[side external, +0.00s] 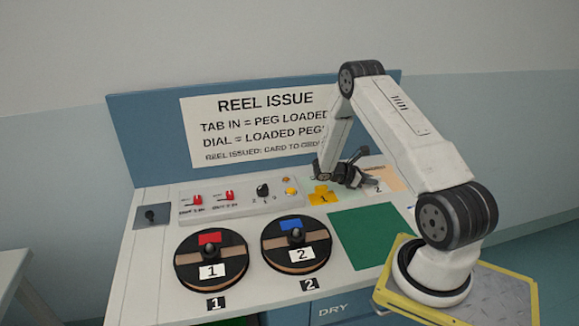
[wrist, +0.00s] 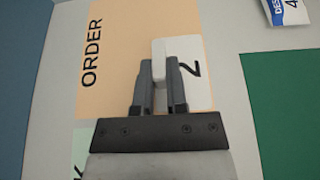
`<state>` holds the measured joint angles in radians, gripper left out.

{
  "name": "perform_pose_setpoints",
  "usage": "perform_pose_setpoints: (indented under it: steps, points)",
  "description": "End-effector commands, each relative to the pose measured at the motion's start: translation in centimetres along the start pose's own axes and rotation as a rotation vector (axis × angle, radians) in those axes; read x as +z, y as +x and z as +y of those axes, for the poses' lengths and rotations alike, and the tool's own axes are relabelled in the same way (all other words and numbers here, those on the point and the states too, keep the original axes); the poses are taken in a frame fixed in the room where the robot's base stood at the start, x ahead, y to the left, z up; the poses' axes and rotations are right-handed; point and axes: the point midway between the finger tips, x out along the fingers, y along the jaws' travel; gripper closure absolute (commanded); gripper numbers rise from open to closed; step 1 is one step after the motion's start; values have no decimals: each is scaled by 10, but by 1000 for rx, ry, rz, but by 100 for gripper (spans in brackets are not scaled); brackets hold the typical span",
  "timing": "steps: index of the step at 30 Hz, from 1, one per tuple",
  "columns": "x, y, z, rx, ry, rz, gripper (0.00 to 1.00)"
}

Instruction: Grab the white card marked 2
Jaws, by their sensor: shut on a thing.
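The white card marked 2 (wrist: 198,52) is in the wrist view, over the orange ORDER area (wrist: 112,22). It has a raised white grip, and my gripper (wrist: 158,72) is shut on that grip. In the side external view the card (side external: 376,186) shows just right of my gripper (side external: 362,180). Part of the card is hidden by the fingers. I cannot tell whether it rests on the surface or is slightly lifted.
A yellow card marked 1 (side external: 321,195) lies left of my gripper. A green mat (side external: 366,237) is in front. Two reels, marked 1 (side external: 181,262) and 2 (side external: 325,248), stand at the front left. A control panel (side external: 243,198) with red switches is behind them.

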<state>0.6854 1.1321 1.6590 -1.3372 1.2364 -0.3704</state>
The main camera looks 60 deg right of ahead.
Motion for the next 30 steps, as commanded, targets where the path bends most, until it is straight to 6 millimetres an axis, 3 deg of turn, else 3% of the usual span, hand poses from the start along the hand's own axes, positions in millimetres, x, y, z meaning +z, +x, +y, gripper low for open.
perform_pose_setpoints:
  steps: [11,18,30]
  points:
    - [8,-4,1,1,2,0,100]
    - [30,-12,1,2,4,0,100]
    - [71,-33,-38,2,2,-1,100]
